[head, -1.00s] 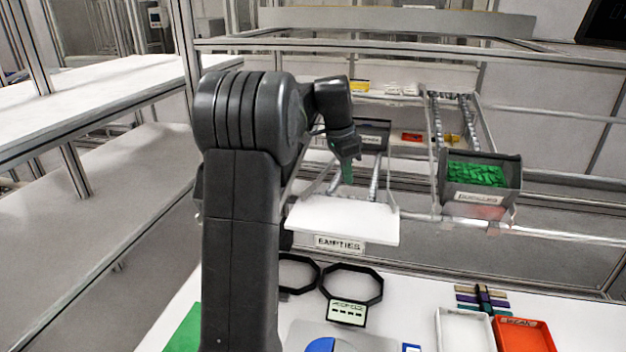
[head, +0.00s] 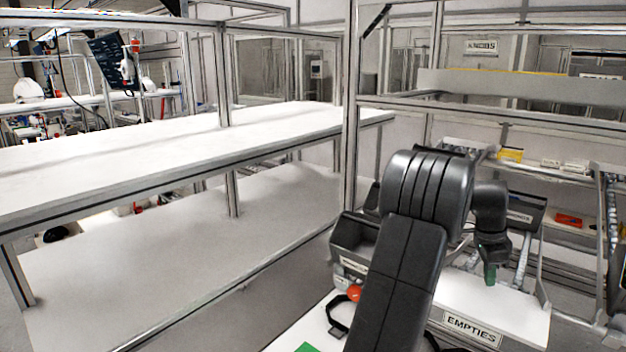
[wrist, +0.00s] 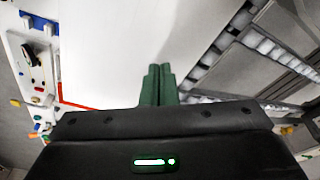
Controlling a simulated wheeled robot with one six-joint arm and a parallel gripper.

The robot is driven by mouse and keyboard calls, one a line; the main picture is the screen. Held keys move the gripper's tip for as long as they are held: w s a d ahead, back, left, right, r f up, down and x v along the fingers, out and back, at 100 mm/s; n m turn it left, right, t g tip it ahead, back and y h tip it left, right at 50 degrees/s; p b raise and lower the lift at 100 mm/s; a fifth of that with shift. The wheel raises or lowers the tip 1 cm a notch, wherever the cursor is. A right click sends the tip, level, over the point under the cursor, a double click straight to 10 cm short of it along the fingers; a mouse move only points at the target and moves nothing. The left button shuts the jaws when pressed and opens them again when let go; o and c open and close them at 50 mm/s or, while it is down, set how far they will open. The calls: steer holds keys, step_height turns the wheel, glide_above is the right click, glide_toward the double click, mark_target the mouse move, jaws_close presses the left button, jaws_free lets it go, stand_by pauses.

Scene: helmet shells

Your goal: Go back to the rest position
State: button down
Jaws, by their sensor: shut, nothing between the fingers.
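My gripper (head: 490,274) is at the right of the head view, pointing down above the white board labelled EMPTIES (head: 515,318). In the wrist view its green fingers (wrist: 158,72) are close together with nothing between them. My dark arm is bent, and its thick upper link covers part of the work table behind it. I cannot tell the exact gap between the fingertips and the white board.
A long white two-level shelf (head: 120,165) fills the left, with metal posts. A grey bin (head: 352,240) stands left of my arm, with a red-orange round thing (head: 354,293) below it. Roller rails (head: 612,205) and metal frames stand at the right.

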steer(key=shift+w+r, duration=0.1)
step_height(320, 180, up, 8)
steer(key=s+a, duration=0.2)
steer(key=f, duration=0.2)
steer(key=w+d+f, duration=0.1)
steer(key=f, duration=0.2)
steer(key=w+d+f, duration=0.1)
steer(key=f, duration=0.2)
steer(key=shift+d+f, duration=0.1)
steer(key=shift+f, duration=0.1)
steer(key=s+a+r+b, duration=0.2)
steer(key=s+a+r, duration=0.1)
steer(key=s+a, duration=0.5)
steer(key=shift+s+a+r, duration=0.25)
steer(key=shift+s+a, duration=0.15)
steer(key=shift+s, duration=0.8)
